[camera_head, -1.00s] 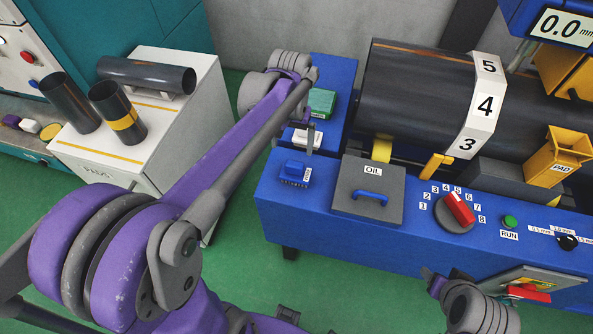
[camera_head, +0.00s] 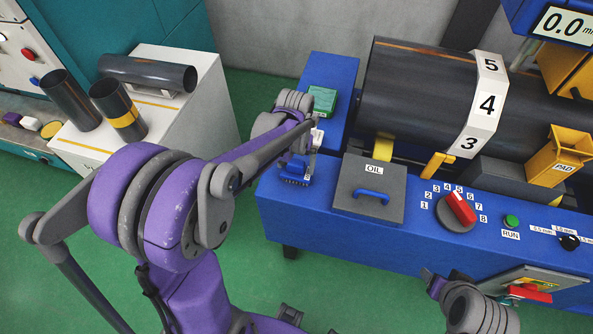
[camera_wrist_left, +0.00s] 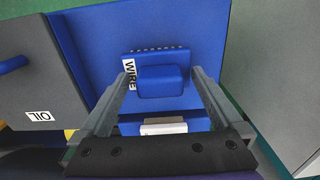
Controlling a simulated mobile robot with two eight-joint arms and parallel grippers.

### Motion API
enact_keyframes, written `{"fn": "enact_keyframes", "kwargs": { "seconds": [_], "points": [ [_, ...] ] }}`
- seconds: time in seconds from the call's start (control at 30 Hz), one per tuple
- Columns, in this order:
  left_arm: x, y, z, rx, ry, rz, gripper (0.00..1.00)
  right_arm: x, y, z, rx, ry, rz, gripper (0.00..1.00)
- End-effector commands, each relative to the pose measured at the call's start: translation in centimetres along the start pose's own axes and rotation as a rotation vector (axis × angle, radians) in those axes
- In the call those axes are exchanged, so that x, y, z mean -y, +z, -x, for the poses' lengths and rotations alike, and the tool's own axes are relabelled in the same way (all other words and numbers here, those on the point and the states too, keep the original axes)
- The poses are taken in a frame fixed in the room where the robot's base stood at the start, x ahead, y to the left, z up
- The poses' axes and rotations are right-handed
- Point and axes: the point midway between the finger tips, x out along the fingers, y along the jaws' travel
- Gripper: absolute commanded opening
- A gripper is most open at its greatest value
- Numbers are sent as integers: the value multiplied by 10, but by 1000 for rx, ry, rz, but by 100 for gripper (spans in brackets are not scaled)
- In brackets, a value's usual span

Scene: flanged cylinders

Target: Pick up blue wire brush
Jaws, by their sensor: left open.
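The blue wire brush (camera_head: 291,180) sits on the blue bench of the machine, left of the oil box, and is partly hidden by my gripper in the head view. In the left wrist view the brush (camera_wrist_left: 160,82) lies ahead of my fingers, with its raised block handle, a white WIRE label and a row of bristles. My left gripper (camera_head: 305,166) is open above the brush. In the wrist view its fingers (camera_wrist_left: 162,76) stand either side of the handle, with nothing clamped. Part of my right arm shows at the bottom right of the head view; its fingers are not clear.
The grey oil box (camera_head: 368,190) with a blue handle stands right of the brush. A green block (camera_head: 322,99) and a white block (camera_wrist_left: 163,128) lie close by. A dark cylinder (camera_head: 420,100) rests behind, and a white cabinet (camera_head: 190,110) stands left.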

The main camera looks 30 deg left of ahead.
Motion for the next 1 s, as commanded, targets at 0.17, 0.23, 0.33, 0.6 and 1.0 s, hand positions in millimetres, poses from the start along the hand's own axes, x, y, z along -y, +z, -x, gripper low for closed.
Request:
{"fn": "enact_keyframes", "kwargs": {
  "seconds": [0.17, 0.23, 0.33, 0.6, 1.0],
  "points": [
    [0, 0, 0, 0, 0, 0, 80, 0, 0, 0, 0, 0, 0, 62],
    [0, 0, 0, 0, 0, 0, 68, 0, 0, 0, 0, 0, 0, 62],
    [0, 0, 0, 0, 0, 0, 50, 0, 0, 0, 0, 0, 0, 62],
    [0, 0, 1, 0, 0, 0, 1, 0, 0, 0, 0, 0, 0, 62],
    [0, 0, 11, 0, 0, 0, 0, 0, -1, 1, -1, 0, 0, 62]
  ]
}}
